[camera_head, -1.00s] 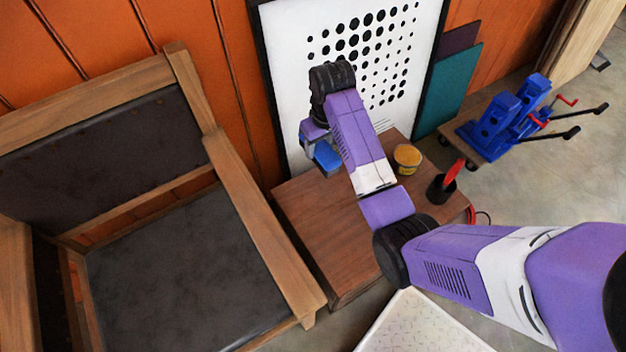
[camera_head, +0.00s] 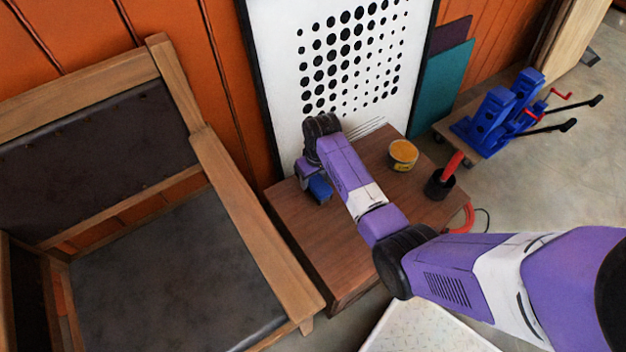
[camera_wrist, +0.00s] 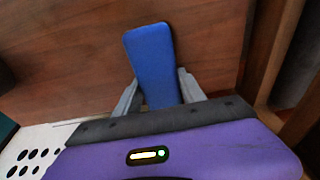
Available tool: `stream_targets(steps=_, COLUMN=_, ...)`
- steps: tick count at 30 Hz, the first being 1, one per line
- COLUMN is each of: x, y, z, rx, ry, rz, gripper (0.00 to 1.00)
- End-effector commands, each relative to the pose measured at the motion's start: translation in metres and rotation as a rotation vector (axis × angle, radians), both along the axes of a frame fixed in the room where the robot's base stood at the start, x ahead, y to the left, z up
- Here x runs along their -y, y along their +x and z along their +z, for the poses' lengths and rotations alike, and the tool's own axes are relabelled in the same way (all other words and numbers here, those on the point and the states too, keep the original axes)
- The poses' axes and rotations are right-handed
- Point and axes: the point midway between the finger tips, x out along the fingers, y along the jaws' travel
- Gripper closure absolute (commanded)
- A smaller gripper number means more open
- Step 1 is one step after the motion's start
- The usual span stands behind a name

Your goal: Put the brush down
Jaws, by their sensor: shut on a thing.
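The brush shows as a blue block in the wrist view (camera_wrist: 151,52) and as a small blue patch in the head view (camera_head: 320,188). My gripper (camera_wrist: 157,82) is shut on it, with one grey finger on each side. The brush is over the brown wooden table (camera_head: 350,265), near its back left part. I cannot tell whether it touches the tabletop. My arm hides part of the brush and the fingers in the head view.
A yellow tin (camera_head: 403,155) and a dark cup with a red handle in it (camera_head: 440,185) stand on the table's right side. A wooden chair (camera_head: 240,230) is close on the left. A dotted white board (camera_head: 350,60) stands behind. The table's front is clear.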

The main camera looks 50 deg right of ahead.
Motion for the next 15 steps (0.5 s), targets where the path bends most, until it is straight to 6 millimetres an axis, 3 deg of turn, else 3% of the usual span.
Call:
stream_targets(steps=12, x=0.0004, y=0.0006, z=-0.0074, rx=0.002, ry=-0.001, rz=0.000, gripper=0.91)
stream_targets(steps=13, x=0.0003, y=0.0004, z=-0.0072, rx=0.001, ry=0.000, rz=0.000, gripper=0.49)
stream_targets(steps=15, x=0.0003, y=0.0004, z=-0.0069, rx=0.001, ry=0.000, rz=0.000, gripper=0.35)
